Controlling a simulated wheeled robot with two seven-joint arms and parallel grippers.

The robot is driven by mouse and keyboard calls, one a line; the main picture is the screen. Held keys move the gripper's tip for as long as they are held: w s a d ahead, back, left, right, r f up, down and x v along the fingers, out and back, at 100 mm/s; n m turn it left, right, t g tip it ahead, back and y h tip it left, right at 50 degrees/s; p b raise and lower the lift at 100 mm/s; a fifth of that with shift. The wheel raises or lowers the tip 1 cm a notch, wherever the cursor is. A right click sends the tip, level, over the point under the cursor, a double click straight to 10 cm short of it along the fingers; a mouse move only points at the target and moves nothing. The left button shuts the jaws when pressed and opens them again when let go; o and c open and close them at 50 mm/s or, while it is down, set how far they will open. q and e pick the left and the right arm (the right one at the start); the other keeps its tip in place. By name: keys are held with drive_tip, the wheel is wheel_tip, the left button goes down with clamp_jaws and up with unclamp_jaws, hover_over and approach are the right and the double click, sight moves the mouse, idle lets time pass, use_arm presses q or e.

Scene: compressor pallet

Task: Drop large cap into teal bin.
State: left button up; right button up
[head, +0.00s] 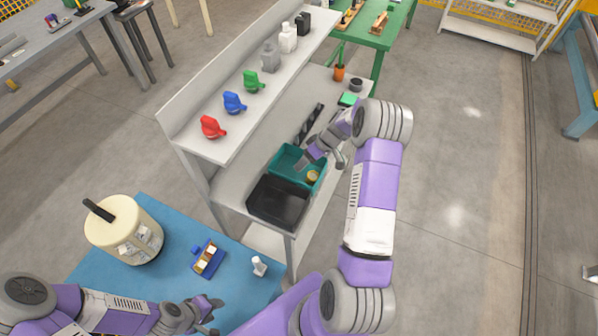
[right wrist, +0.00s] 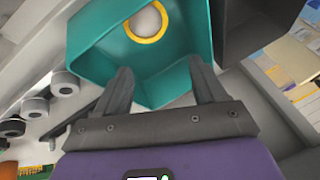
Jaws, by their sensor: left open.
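The teal bin (head: 283,161) stands on the grey bench, behind the black bin. A round yellow-rimmed cap (head: 312,176) lies inside it; in the right wrist view the cap (right wrist: 147,22) shows as a yellow ring with a pale centre on the bin floor. My right gripper (head: 326,157) is over the teal bin's right rear edge. In the right wrist view its two fingers (right wrist: 166,84) are apart with nothing between them, and the teal bin (right wrist: 180,75) is just beyond them. My left gripper (head: 208,316) is open and empty at the blue table's front edge.
The black bin (head: 280,201) touches or nearly touches the teal one. A cream tank (head: 124,231), a blue holder (head: 208,259) and a small white bottle (head: 259,266) stand on the blue table. Red (head: 211,127), blue and green items line the upper shelf.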

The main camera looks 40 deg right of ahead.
drive_tip(key=shift+r, duration=0.1)
drive_tip(key=v, duration=0.7)
drive_tip(key=shift+d, duration=0.15)
drive_tip(key=shift+s+r, duration=0.1)
